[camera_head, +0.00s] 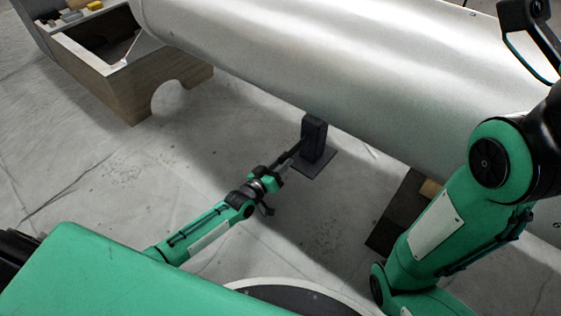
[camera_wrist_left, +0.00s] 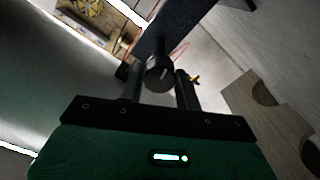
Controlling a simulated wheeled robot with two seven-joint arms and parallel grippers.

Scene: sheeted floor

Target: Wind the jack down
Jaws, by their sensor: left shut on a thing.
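The jack (camera_head: 314,140) is a dark upright block on a flat dark base plate (camera_head: 323,164), standing on the sheeted floor under a large silvery cylinder (camera_head: 330,55). Its top is close against the cylinder's underside. My left gripper (camera_head: 284,164) reaches in low from the left and is shut on the jack's crank handle. In the left wrist view the handle's round black knob (camera_wrist_left: 160,73) sits between the two fingers (camera_wrist_left: 160,92), with the dark jack body (camera_wrist_left: 195,28) beyond. My right arm (camera_head: 450,225) is folded at the right; its fingers are not visible.
A wooden cradle (camera_head: 133,90) with a curved cut-out stands at the upper left, and small coloured items lie beyond it. A dark block (camera_head: 398,213) stands under the cylinder at the right. The floor (camera_head: 110,180) left of the jack is clear.

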